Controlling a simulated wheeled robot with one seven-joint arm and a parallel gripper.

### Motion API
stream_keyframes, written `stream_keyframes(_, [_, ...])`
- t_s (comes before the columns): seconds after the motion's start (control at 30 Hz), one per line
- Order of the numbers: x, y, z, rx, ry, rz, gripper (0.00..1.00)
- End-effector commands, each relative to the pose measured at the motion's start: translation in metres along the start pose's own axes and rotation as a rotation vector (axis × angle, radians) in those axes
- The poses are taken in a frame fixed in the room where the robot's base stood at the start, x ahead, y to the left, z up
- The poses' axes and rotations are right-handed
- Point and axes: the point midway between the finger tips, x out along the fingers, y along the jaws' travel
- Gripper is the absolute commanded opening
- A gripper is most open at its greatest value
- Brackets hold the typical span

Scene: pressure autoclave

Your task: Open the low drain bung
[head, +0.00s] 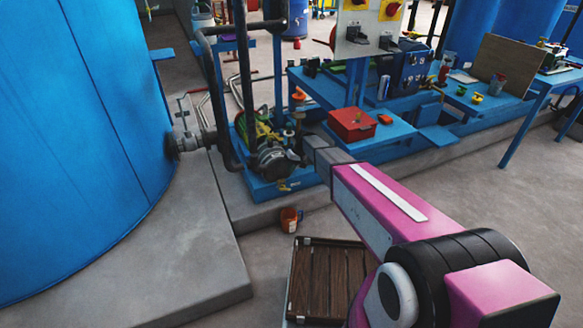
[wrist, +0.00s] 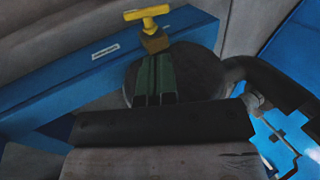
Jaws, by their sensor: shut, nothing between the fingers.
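A yellow T-shaped handle (wrist: 148,14) on a small brass body (wrist: 155,42) shows at the top of the wrist view, in front of a blue beam; it looks like the low drain bung. In the head view a small yellow piece (head: 285,186) sits low on the blue skid frame, below the pump. My gripper (wrist: 155,98) is shut and empty, its dark green fingers pointing toward the brass body. The fingertips overlap its lower edge in the picture; I cannot tell whether they touch. In the head view my fingers are not clearly visible.
The blue beam (wrist: 70,80) carries a white label. A round dark pump part (wrist: 200,72) and a thick black pipe (wrist: 265,80) are close by the fingers. An orange mug (head: 290,218) stands on the floor below the skid, near a wooden slatted crate (head: 328,280). A blue tank (head: 70,130) is left.

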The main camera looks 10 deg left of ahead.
Motion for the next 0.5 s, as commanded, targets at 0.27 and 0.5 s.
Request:
stream_keyframes(0.27, [0.055, 0.000, -0.001, 0.000, -0.002, 0.000, 0.00])
stream_keyframes(0.5, [0.090, 0.000, -0.001, 0.000, -0.001, 0.000, 0.00])
